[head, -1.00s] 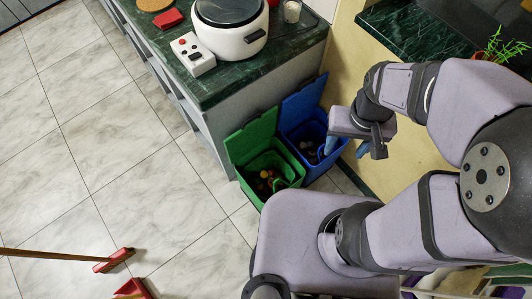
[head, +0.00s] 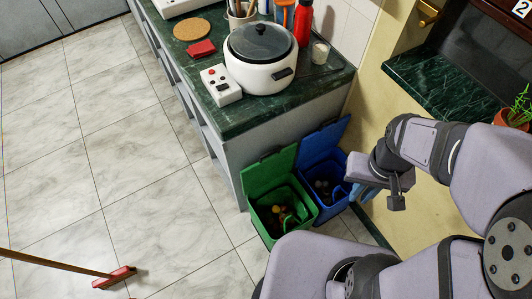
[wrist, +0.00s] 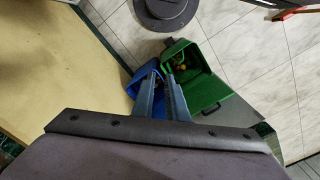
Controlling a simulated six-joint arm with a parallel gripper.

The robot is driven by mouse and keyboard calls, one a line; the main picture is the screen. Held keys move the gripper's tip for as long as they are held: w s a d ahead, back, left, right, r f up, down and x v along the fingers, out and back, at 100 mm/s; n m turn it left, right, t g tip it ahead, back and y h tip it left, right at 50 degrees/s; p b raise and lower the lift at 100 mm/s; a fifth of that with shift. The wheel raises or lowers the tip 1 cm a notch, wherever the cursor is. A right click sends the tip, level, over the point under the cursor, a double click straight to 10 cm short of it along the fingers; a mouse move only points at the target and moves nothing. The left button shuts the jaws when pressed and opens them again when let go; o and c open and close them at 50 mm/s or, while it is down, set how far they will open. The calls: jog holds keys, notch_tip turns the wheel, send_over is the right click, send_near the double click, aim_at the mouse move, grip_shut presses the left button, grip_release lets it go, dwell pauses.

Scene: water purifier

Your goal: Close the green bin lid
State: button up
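The green bin (head: 268,232) stands on the floor against the counter's end. Its green lid (head: 270,172) is raised upright at the back, by the counter. The bin's inside shows several small coloured items. In the wrist view the green lid (wrist: 222,112) lies right of and below the bin opening. My gripper (head: 362,196) is in the air right of both bins, apart from the green lid. In the wrist view my gripper's two blue-grey fingers (wrist: 162,76) show a narrow gap and hold nothing visible.
A blue bin (head: 332,198) with its lid (head: 325,140) raised stands between the green bin and my gripper. The counter (head: 225,119) with a rice cooker (head: 262,62) rises behind. Tiled floor (head: 150,190) is free at left. A red broom (head: 115,277) lies front left.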

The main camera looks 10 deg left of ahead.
jog(key=s+a+f+n+b, duration=0.1)
jog(key=f+b, duration=0.1)
jog(key=f, duration=0.2)
jog(key=s+a+f+n+g+b, duration=0.1)
jog(key=a+f+b, duration=0.1)
jog(key=f+b, duration=0.1)
jog(key=s+a+f+n+g+b, duration=0.1)
jog(key=a+f+b, duration=0.1)
jog(key=f, duration=0.2)
jog(key=shift+a+f+h, duration=0.15)
jog(key=shift+f+h, duration=0.15)
jog(key=shift+f, duration=0.05)
grip_shut()
jog(key=w+a+f+n+t+b, duration=0.1)
jog(key=w+a+f+n+b, duration=0.15)
jog(key=w+a+f, duration=0.45)
jog(key=w+a+f+n+b, duration=0.25)
jog(key=w+a+b, duration=0.2)
jog(key=a, duration=0.45)
jog(key=w+a+r+t+y, duration=0.2)
jog(key=w+a+r, duration=0.3)
jog(key=w+a, duration=0.3)
jog(key=shift+w+r+n, duration=0.4)
jog(key=shift+w, duration=0.75)
notch_tip(320, 180, down, 10)
jog(key=w+a, duration=0.1)
jog(key=shift+p, duration=0.4)
